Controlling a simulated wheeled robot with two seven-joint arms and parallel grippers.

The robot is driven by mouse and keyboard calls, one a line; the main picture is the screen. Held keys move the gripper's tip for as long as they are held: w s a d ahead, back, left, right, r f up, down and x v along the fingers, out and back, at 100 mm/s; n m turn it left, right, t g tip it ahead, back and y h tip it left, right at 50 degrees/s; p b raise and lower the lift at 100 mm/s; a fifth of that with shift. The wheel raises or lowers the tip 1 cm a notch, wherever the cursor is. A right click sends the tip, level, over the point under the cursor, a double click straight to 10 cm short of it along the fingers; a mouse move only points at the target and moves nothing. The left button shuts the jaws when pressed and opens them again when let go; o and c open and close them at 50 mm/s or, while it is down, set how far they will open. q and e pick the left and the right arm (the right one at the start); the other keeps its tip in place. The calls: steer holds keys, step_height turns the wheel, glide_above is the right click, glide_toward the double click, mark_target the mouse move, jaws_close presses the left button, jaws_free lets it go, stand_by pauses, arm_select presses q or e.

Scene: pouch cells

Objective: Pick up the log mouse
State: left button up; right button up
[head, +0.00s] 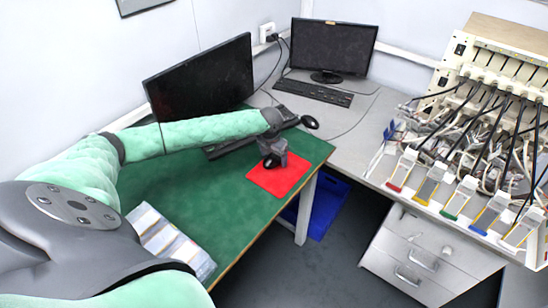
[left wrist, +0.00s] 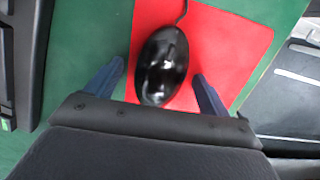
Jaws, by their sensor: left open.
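A glossy black mouse (left wrist: 161,66) lies on a red mouse pad (left wrist: 232,50) in the left wrist view. Its cable runs off at the top of that view. In the head view the red pad (head: 281,182) lies near the right edge of the green table, and the mouse (head: 269,163) is partly hidden by my gripper. My left gripper (head: 272,156) is over the pad, open and empty. In the left wrist view its two fingers (left wrist: 158,72) are on either side of the mouse's near half, apart from it. My right gripper is not in view.
Another black mouse (head: 310,122) lies on the grey desk beside a keyboard (head: 313,92) and monitor (head: 332,48). A second monitor (head: 200,78) and a keyboard (head: 228,147) are on the green table (head: 205,190). Cabled test equipment (head: 490,130) fills the right.

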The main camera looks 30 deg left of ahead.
arm_select(q)
steer(key=shift+c, duration=0.4)
steer(key=c, duration=1)
steer(key=shift+r, duration=0.1)
